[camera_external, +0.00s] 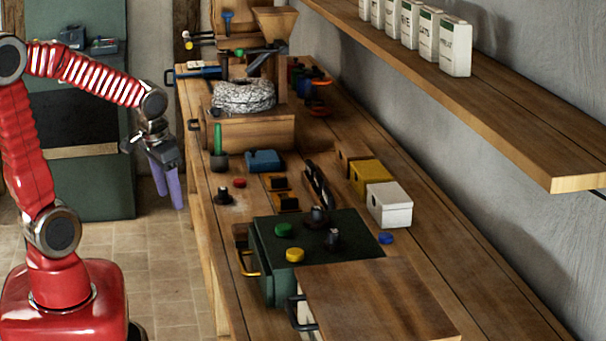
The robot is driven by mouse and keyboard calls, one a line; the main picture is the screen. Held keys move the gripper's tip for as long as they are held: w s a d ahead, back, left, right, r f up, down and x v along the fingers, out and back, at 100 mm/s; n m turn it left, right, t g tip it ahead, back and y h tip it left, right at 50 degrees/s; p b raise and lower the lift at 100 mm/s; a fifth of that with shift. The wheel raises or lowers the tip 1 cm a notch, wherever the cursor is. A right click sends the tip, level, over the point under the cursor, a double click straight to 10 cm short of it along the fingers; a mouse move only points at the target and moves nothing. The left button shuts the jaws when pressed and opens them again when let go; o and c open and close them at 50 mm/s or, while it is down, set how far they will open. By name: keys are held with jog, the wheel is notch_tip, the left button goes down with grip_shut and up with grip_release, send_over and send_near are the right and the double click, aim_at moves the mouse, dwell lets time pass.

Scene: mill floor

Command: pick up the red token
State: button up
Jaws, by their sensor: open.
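The red token (239,183) is a small flat red disc. It lies on the wooden bench, between a dark knobbed piece on its left and a blue block behind it on its right. My gripper (170,190) has two purple fingers that point down. It hangs over the floor to the left of the bench, clear of the bench edge and apart from the token. It is open, and I see nothing between the fingers.
A dark knobbed piece (223,196) and a blue block (265,160) stand close to the token. A green box (350,225) with green and yellow discs on top is nearer the camera. A wooden shelf (480,90) overhangs the right. Bare bench lies in front of the token.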

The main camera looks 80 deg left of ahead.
jog(key=s+a+f+t+y, duration=0.15)
jog(key=a+f, duration=0.55)
jog(key=a, duration=0.7)
jog(key=s+a+f+t+y, duration=0.15)
jog(key=a+f, duration=0.45)
jog(key=a, duration=0.8)
jog(key=s+a+f+t+y, duration=0.15)
jog(key=a+f, duration=0.55)
jog(key=a, duration=0.7)
jog(key=w+d+r+m+t+h, duration=0.5)
jog(key=w+d+r+t+h, duration=0.1)
jog(key=w+d+r+t, duration=0.2)
jog(key=shift+w+d+r+t+h, duration=0.4)
jog(key=shift+w+r+t, duration=0.3)
jog(key=shift+t, duration=0.45)
jog(key=shift+f, duration=0.15)
